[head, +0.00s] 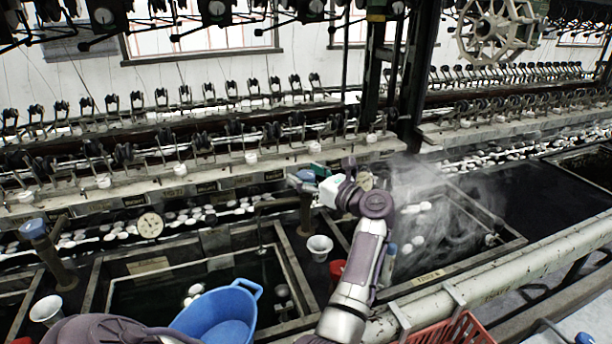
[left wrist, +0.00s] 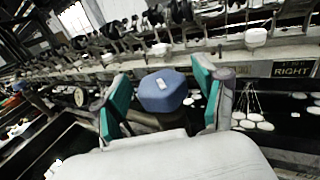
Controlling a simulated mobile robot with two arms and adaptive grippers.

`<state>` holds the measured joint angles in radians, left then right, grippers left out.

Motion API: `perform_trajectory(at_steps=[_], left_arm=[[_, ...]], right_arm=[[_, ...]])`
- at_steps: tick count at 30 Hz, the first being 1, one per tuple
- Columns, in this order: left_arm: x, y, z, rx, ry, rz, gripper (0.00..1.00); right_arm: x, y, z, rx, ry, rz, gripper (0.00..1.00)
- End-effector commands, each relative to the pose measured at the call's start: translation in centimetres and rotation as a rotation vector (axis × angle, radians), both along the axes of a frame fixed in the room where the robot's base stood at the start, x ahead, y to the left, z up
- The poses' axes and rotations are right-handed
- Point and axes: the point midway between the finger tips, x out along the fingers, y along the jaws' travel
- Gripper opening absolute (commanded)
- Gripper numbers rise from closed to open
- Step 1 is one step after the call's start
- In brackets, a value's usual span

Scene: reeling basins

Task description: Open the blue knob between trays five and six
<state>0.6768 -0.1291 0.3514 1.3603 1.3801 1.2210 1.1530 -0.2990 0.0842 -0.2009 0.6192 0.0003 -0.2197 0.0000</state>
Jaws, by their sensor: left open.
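A blue knob (head: 305,176) tops an upright pipe between the middle basin and the steaming basin in the head view. It also shows in the left wrist view (left wrist: 163,92) as a faceted blue cap with a small white label. My left gripper (head: 315,177) is open at the knob, with teal finger pads. In the left wrist view, the fingers stand on either side of the knob, with a visible gap at each side. My right gripper is not in view. Another blue knob (head: 33,228) stands on a pipe at the far left.
A blue basin (head: 212,318) and a white cup (head: 320,247) stand near the front. A round gauge (head: 150,225) is at the back left. Steam rises over the right basin. A red crate (head: 450,331) is at the bottom right. A ledge with spools runs behind.

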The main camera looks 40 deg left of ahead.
Motion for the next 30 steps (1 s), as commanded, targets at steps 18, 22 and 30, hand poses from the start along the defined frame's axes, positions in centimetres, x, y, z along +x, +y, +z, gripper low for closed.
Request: perform_trajectory(at_steps=[18, 22, 30], left_arm=[[0.0, 0.0, 9.3, -0.001, -0.002, 0.0, 0.71], [0.0, 0.0, 9.8, -0.001, 0.0, 0.0, 0.71], [0.0, 0.0, 9.9, 0.0, 0.001, 0.0, 0.71]], right_arm=[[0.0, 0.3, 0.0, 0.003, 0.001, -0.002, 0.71], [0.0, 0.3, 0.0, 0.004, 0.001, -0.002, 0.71], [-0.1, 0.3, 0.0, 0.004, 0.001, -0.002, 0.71]])
